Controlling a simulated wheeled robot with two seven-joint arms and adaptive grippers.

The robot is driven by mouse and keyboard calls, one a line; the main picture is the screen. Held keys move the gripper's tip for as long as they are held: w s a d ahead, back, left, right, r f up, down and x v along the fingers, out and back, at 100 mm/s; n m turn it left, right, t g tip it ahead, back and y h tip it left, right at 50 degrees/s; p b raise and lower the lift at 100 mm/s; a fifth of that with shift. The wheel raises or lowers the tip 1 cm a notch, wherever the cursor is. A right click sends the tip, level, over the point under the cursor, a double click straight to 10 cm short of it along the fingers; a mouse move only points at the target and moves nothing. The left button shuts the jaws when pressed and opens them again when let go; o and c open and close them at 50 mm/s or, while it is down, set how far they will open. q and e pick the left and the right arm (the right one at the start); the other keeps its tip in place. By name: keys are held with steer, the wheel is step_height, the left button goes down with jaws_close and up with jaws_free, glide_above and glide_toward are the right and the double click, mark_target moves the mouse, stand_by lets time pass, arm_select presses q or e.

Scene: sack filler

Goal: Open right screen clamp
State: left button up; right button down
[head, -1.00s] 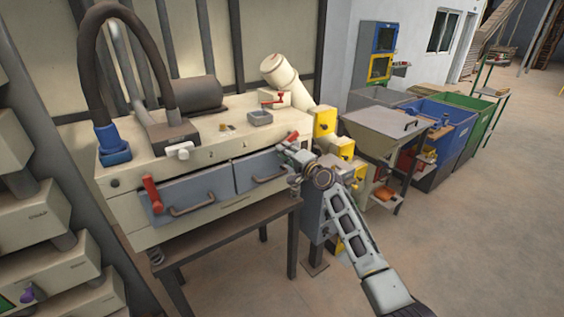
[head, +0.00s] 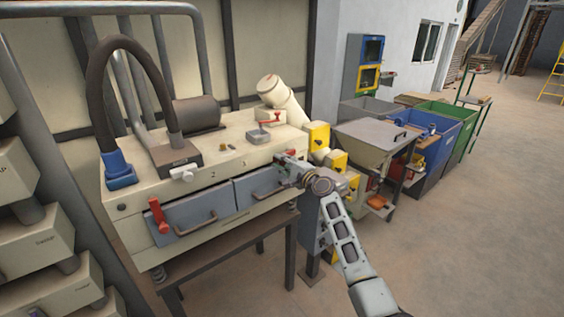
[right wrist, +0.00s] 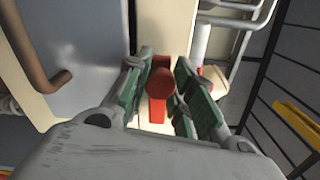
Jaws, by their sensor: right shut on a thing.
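The cream sifting machine (head: 228,160) has two grey-blue screen fronts with curved handles. The right screen front (head: 262,186) also shows in the right wrist view (right wrist: 85,50). My right gripper (head: 284,164) is at the machine's right end, beside that screen. In the right wrist view, my right gripper (right wrist: 160,95) has its green-padded fingers shut on the red right screen clamp (right wrist: 158,110), one finger on each side of its round knob. The red left screen clamp (head: 158,215) stands near upright at the left screen's edge. My left gripper is out of view.
A yellow box (head: 318,136) and a grey hopper table (head: 372,138) stand right of the machine. Blue (head: 432,150) and green (head: 455,118) bins are farther back. The floor at the front right is clear.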

steer(key=shift+r, duration=0.2)
stand_by(0.3)
steer(key=c, duration=1.2)
jaws_free()
steer(key=shift+f, duration=0.1)
steer(key=shift+v, duration=6)
